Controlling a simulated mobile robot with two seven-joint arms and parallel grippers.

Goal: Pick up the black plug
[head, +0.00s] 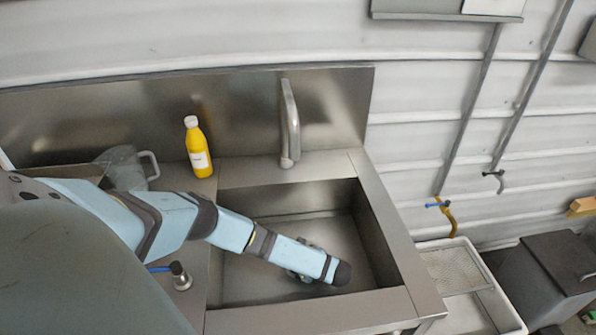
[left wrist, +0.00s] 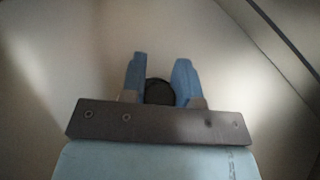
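The black plug (left wrist: 159,92) is a dark round piece in the left wrist view, seen between the two blue fingers of my left gripper (left wrist: 161,60). The fingers stand apart, one on each side of it. The finger edges overlap the plug's sides in the picture; I cannot tell whether they touch it. In the head view my left arm reaches down into the steel sink basin (head: 375,240), and its end hides the gripper and the plug. My right gripper is in neither view.
The basin walls rise around my left arm. A faucet (head: 291,120) stands behind the basin. A yellow bottle (head: 197,150), a clear pitcher (head: 122,168) and a soap dispenser (head: 180,275) stand on the counter at the left. A white tray (head: 500,305) is at the right.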

